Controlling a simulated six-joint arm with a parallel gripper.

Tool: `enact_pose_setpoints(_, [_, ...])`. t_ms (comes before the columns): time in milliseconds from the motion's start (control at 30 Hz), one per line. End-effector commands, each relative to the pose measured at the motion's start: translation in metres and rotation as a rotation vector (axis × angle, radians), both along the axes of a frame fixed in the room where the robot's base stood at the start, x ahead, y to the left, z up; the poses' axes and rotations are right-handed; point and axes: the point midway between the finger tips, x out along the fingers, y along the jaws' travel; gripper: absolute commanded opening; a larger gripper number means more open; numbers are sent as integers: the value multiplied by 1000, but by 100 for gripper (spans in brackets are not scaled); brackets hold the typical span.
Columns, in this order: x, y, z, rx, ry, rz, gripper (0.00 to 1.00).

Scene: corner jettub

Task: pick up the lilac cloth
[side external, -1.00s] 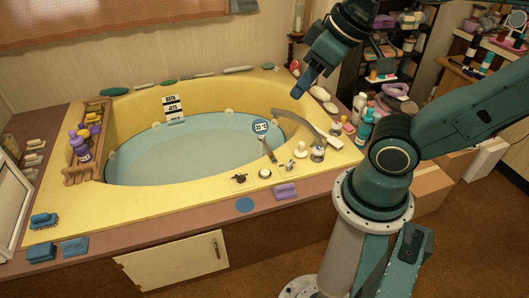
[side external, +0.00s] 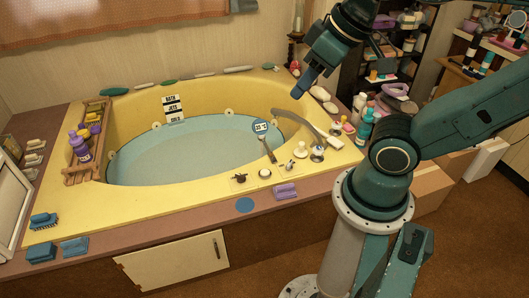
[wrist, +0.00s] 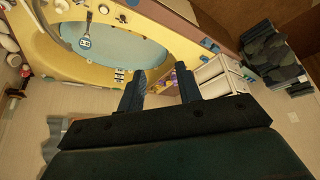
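The lilac cloth (side external: 286,190) is a small folded pad on the brown front ledge of the tub, right of a round blue disc. My gripper (side external: 304,83) is high above the tub's back right rim, far from the cloth and touching nothing. In the wrist view my gripper (wrist: 161,88) has its two dark blue fingers wide apart with nothing between them. I cannot pick out the cloth with certainty in the wrist view.
The yellow tub (side external: 75,200) holds water, with a thermometer paddle (side external: 262,133) and taps near its right side. A blue disc (side external: 244,205) lies left of the cloth. Bottles (side external: 365,127) crowd the right ledge. A wooden rack (side external: 83,175) holds purple bottles at left.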

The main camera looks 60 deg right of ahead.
Motion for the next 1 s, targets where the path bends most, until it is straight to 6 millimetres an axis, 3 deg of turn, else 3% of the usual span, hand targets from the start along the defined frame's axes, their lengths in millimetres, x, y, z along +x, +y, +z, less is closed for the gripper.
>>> enact_pose_setpoints(100, [0, 0, 0, 0, 0, 0, 35])
enact_pose_setpoints(433, [0, 0, 0, 0, 0, 0, 99])
enact_pose_setpoints(767, [2, 0, 0, 1, 2, -3, 100])
enact_pose_setpoints(1000, [19, -6, -2, 3, 24, -38, 100])
